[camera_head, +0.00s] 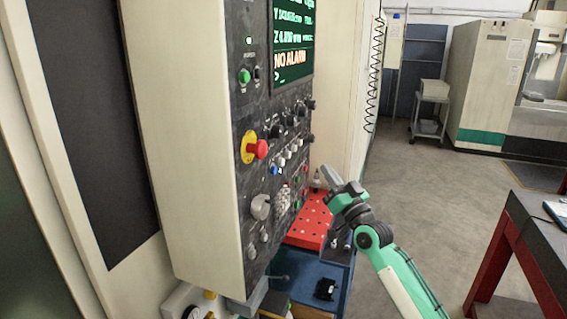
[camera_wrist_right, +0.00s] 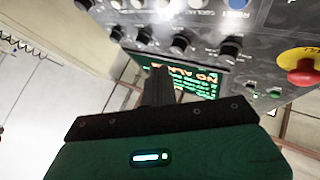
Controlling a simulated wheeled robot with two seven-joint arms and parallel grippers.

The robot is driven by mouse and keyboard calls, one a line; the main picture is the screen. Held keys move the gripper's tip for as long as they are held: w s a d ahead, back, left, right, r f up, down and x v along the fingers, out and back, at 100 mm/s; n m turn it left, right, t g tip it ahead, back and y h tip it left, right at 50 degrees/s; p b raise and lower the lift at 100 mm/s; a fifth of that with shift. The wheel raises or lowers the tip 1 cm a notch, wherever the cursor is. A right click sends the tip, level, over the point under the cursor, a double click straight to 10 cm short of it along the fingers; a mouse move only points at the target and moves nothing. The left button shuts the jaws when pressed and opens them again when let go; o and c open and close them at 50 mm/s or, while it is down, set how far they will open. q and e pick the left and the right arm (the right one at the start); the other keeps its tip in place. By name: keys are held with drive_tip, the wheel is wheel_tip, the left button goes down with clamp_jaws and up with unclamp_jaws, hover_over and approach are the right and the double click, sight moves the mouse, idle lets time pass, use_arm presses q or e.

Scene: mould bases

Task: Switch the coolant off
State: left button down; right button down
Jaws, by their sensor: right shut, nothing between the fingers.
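The machine's dark control panel (camera_head: 262,215) carries the controls. In the right wrist view, a COOLANT label (camera_wrist_right: 209,13) shows at the top edge, between white buttons and a blue button (camera_wrist_right: 238,4). The blue button also shows in the head view (camera_head: 275,171), in a row with white buttons (camera_head: 288,153). Whether the coolant is on cannot be read. My right gripper (camera_head: 329,178) is to the right of the panel's lower half, apart from it, shut and empty. Its fingers (camera_wrist_right: 158,84) show in the wrist view. My left gripper is out of view.
A red emergency stop (camera_head: 261,149) on a yellow ring and dark knobs sit on the panel, with a NO ALARM screen (camera_head: 293,40) above. A red perforated plate (camera_head: 309,225) and a blue cart (camera_head: 325,267) stand below. A dark-topped table (camera_head: 541,230) is at right; floor between is clear.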

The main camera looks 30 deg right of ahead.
sight(282, 162)
drive_tip(key=w+a+p, duration=0.1)
drive_tip(key=w+a, duration=0.4)
drive_tip(key=w, duration=0.1)
drive_tip(key=shift+w+a+p, duration=0.35)
drive_tip(key=shift+w, duration=0.05)
idle(2.2)
drive_tip(key=shift+w+a, duration=0.3)
drive_tip(key=shift+w+a, duration=0.2)
drive_tip(key=shift+w, duration=0.05)
idle(0.8)
drive_tip(key=shift+s+d, duration=0.5)
drive_tip(key=shift+s, duration=0.1)
idle(0.4)
